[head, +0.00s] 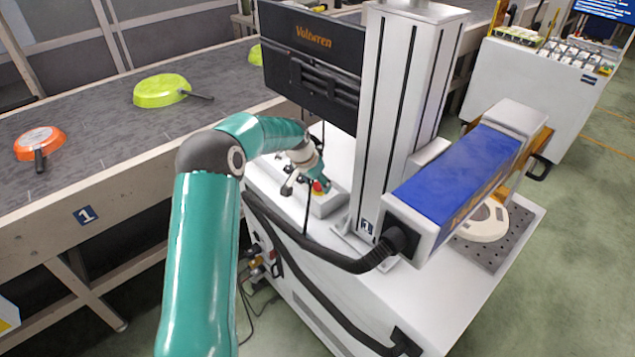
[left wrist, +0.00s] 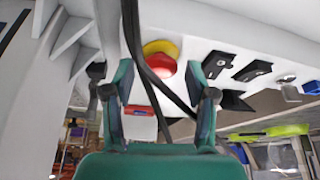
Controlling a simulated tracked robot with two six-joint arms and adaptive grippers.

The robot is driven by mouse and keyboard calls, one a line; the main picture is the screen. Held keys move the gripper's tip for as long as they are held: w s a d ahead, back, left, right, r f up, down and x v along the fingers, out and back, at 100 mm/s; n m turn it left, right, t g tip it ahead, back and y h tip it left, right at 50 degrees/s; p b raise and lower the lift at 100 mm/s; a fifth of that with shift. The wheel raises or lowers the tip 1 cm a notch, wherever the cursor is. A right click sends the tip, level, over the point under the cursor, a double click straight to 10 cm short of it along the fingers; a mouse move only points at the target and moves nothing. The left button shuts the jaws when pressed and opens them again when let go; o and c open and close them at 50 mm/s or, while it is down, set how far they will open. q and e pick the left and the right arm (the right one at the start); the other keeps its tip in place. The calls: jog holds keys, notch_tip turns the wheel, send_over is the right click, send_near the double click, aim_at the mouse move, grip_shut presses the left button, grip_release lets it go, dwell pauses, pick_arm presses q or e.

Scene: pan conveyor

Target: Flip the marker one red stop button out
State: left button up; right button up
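The marker (head: 410,120) is a white machine with a tall column and a blue head. Its red stop button (head: 318,187) shows partly on a small panel, close to my left gripper (head: 311,174) in the head view. In the left wrist view the red stop button (left wrist: 162,65) sits in a yellow ring, ahead of and between the fingertips. My left gripper (left wrist: 163,88) is open, its two teal fingers apart with nothing held. A dark cable (left wrist: 150,75) crosses in front of the button in that view. My right gripper is not in view.
Black switches (left wrist: 232,65) sit beside the button. The conveyor (head: 100,130) carries an orange pan (head: 40,140) and a lime pan (head: 160,90). Thick black hoses (head: 310,250) hang near my arm. A white cabinet (head: 525,90) stands back right.

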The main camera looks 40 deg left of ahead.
pick_arm(q)
grip_shut()
jog(key=shift+r, duration=0.95)
jog(key=shift+o, duration=1.7)
grip_release()
jog(key=shift+r, duration=0.1)
jog(key=v, duration=1.1)
jog(key=shift+s+r, duration=0.2)
jog(key=shift+r, duration=0.1)
